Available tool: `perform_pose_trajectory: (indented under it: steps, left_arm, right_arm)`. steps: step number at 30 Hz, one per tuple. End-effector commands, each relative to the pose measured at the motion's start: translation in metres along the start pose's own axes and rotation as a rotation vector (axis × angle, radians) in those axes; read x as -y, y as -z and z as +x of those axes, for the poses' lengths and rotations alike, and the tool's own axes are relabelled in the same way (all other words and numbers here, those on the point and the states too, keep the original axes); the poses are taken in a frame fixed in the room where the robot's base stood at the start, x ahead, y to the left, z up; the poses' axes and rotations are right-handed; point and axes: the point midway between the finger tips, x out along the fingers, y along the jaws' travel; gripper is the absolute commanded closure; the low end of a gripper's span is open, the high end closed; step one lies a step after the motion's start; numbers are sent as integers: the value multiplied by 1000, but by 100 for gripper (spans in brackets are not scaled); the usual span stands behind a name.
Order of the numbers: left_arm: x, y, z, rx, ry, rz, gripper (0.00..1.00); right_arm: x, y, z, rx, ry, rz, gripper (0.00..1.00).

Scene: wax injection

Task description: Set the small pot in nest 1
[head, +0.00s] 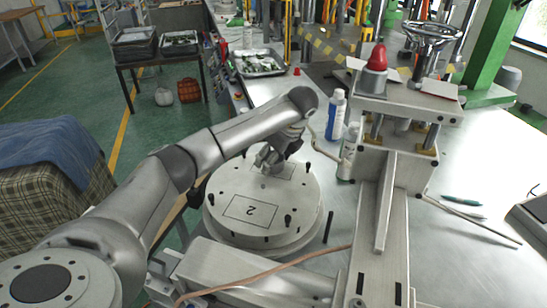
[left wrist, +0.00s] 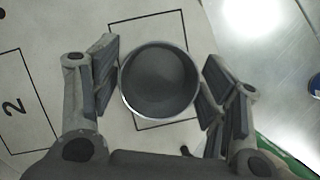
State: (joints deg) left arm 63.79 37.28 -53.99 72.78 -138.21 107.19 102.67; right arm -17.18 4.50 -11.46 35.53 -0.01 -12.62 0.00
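The small pot (left wrist: 158,80), round and dark grey with a pale rim, is between the finger pads of my left gripper (left wrist: 159,82) in the left wrist view. The pads meet its two sides. Below it is a square outline on the pale round plate (head: 225,190); its number is hidden by the pot. In the head view my left gripper (head: 270,158) is low over the plate's far part, hiding the pot. A second outline, marked 2 (head: 251,211), is empty. My right gripper is not in view.
Dark pegs stand around the plate's rim. A metal press with a red-topped cylinder (head: 377,58) stands right of the plate. A blue-labelled bottle (head: 336,115) stands behind it. A pen (head: 461,200) lies on the open bench at right.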

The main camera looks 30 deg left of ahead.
Motion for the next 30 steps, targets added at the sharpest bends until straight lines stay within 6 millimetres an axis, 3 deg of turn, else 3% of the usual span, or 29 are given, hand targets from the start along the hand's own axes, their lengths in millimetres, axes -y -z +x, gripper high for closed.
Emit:
perform_pose_trajectory:
  steps: [14,20,24,30]
  left_arm:
    - [1,-1,-9,-1,4,0,26]
    - [2,0,-50,0,8,0,26]
    - [1,-4,-81,3,4,0,26]
    - [1,-3,-107,3,3,-1,26]
  right_arm:
    - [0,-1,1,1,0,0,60]
    - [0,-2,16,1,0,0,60]
    - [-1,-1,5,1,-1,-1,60]
    - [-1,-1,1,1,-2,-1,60]
